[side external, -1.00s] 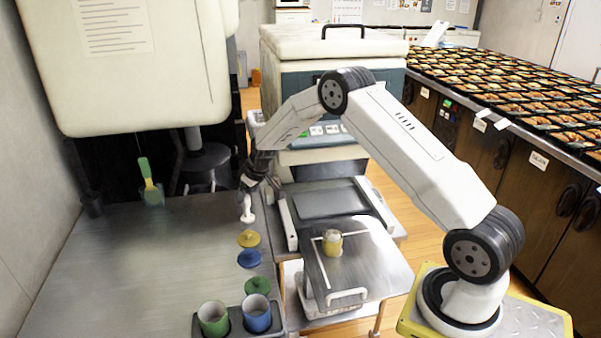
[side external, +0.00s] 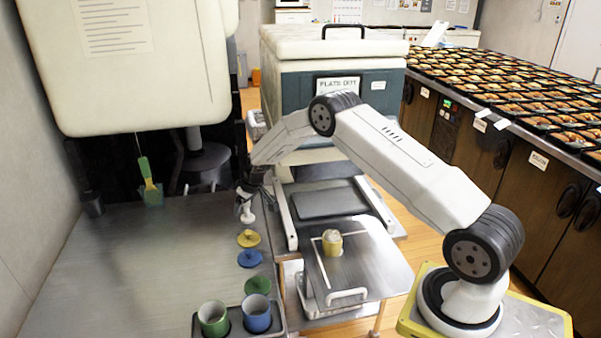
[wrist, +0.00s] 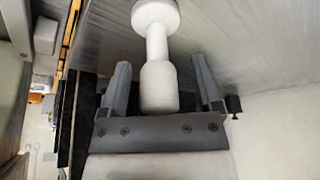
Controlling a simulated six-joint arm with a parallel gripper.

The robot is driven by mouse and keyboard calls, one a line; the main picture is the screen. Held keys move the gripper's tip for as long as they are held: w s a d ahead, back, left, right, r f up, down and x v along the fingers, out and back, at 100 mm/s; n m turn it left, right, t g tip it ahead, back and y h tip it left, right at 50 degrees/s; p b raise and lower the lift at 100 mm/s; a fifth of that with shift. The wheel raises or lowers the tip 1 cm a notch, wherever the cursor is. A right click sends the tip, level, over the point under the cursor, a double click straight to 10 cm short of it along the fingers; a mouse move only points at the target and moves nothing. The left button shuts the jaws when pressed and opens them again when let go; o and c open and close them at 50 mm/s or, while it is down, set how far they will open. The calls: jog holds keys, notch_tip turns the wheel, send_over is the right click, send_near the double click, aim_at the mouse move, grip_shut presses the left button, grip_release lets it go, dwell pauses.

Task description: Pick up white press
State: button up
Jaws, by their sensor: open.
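The white press (side external: 247,216) stands near the right edge of the metal table, close to the machine. In the wrist view the white press (wrist: 157,45) has a wide end and a thick handle joined by a thin neck. My gripper (side external: 243,200) is at the press in the side view. In the wrist view my gripper (wrist: 163,80) is open, with one finger on each side of the press handle. Gaps show between the handle and both fingers. Contact is hard to tell in the side view.
Yellow (side external: 248,238), blue (side external: 249,258) and green (side external: 257,285) lids lie in a row in front of the press. Green (side external: 213,318) and blue (side external: 257,313) cups sit in a holder. A yellow cup (side external: 332,243) stands on a metal tray (side external: 370,262). The table's left part is clear.

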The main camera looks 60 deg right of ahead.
grip_shut()
jog(key=shift+r, duration=0.1)
dwell(0.4)
jog(key=shift+r, duration=0.7)
jog(key=s+a+r, duration=0.3)
jog(key=s+r, duration=0.8)
jog(key=s, duration=0.2)
jog(key=shift+s+r, duration=0.25)
jog(key=shift+s, duration=0.1)
